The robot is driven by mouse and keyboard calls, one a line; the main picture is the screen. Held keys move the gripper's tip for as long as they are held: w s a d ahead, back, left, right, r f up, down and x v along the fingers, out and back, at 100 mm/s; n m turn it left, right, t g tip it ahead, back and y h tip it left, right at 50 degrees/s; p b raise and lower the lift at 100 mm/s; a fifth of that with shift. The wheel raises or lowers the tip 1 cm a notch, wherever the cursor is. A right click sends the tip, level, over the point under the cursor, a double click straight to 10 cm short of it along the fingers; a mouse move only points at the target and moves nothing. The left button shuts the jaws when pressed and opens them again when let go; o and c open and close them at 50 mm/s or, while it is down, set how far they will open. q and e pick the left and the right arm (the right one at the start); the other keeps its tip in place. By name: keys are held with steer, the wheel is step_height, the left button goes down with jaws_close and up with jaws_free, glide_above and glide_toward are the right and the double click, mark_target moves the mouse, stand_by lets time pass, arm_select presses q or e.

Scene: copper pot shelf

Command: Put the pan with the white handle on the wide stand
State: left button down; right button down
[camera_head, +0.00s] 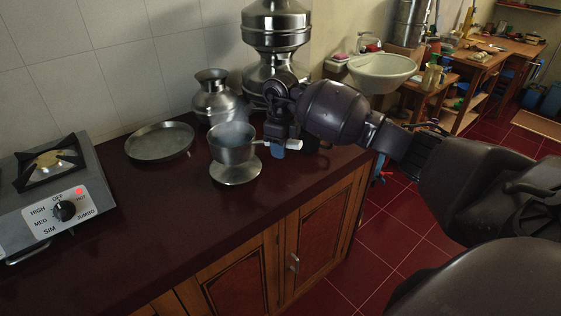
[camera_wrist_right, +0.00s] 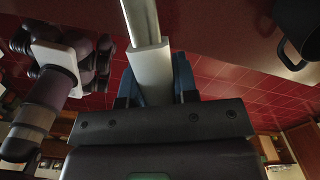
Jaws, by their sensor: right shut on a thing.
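The pan with the white handle (camera_head: 232,147) is a deep grey metal pan, upright, with its handle pointing right. My right gripper (camera_head: 283,145) is shut on the white handle grip, which also shows between the blue fingertips in the right wrist view (camera_wrist_right: 150,70). A round, wide-rimmed metal stand (camera_head: 235,176) is directly below the pan on the dark counter. The pan hides its middle, and I cannot tell whether they touch. My left gripper is not in view.
A shallow round metal dish (camera_head: 160,142) lies left of the pan. A metal jug (camera_head: 212,98) and a tall metal vessel (camera_head: 276,30) stand behind. A stove (camera_head: 50,215) is at the left. The counter (camera_head: 170,230) is clear in front. A dark pot (camera_wrist_right: 302,25) shows in the wrist view.

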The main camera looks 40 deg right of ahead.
steer(key=shift+f, duration=2.25)
steer(key=c, duration=0.9)
jaws_free()
steer(key=shift+f, duration=0.2)
